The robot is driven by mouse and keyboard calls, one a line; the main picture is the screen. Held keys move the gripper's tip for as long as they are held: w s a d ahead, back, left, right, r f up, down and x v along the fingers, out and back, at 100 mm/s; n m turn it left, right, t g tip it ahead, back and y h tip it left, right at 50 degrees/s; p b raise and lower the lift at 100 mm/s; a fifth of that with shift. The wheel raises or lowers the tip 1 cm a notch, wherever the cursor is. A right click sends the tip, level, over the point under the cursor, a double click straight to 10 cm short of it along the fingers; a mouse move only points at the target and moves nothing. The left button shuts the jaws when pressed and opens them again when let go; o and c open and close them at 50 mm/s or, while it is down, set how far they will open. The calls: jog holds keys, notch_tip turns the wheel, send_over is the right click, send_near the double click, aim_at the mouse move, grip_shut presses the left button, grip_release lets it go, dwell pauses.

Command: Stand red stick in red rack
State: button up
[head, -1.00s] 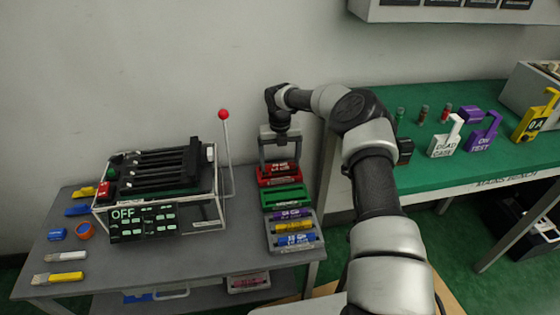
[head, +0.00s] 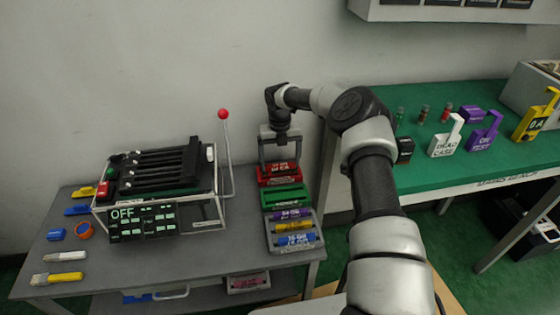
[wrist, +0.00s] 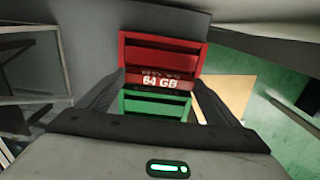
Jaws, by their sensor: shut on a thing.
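My gripper (head: 279,165) reaches down over the back right of the grey table. It is shut on the red stick, labelled 64 GB (wrist: 153,83), which lies crosswise between the fingers in the wrist view. The red stick also shows in the head view (head: 280,167). The red rack (wrist: 163,50) is just beyond the stick in the wrist view, with an empty-looking slot. In the head view the red rack (head: 279,181) is directly below the stick. I cannot tell whether stick and rack touch.
The green rack (head: 286,196) is in front of the red rack and looks empty. A grey rack (head: 296,249) ahead holds purple, yellow and blue sticks. A machine with an OFF panel (head: 143,221) and a red-knobbed lever (head: 224,115) stand to the left.

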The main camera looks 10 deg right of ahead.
aim_at(280, 164)
jog(key=shift+f+b, duration=1.2)
jog(key=shift+f, duration=0.4)
jog(key=o, duration=0.9)
jog(key=shift+o, duration=0.2)
jog(key=shift+r, duration=0.1)
notch_tip(280, 164, up, 17)
jog(key=p, duration=0.4)
jog(key=shift+r, duration=0.15)
jog(key=shift+r, duration=0.1)
